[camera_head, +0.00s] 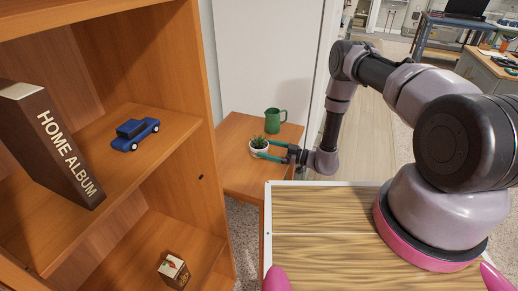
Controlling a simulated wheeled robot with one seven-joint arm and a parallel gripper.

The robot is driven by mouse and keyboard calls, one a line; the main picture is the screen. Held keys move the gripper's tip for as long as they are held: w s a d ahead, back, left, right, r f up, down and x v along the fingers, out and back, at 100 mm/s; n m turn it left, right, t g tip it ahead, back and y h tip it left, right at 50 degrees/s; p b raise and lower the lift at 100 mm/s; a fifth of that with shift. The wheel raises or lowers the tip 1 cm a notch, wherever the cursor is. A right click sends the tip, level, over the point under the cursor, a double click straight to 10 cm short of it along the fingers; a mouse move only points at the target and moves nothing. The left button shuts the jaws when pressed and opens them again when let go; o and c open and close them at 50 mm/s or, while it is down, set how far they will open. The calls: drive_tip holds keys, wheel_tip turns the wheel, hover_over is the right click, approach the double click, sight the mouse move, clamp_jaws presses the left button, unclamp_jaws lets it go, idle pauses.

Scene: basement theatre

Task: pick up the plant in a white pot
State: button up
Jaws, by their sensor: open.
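The plant in a white pot (259,148) stands upright on a small wooden table (236,172). Its green spiky leaves rise above the round white pot. My gripper (264,149) reaches in from the right, with its green fingers open at the pot. One finger shows on the far side near the leaves and the other on the near side, low by the pot. I cannot tell whether either finger touches the pot.
A green mug (275,120) stands just behind the plant, close to my fingers. A wooden shelf (190,120) at left holds a dark album box (50,140), a blue toy truck (135,134) and a small box (173,270). A white cabinet (265,60) rises behind the table.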

drive_tip(key=shift+x, duration=1.3)
drive_tip(key=c, duration=1.5)
drive_tip(key=shift+r, duration=0.2)
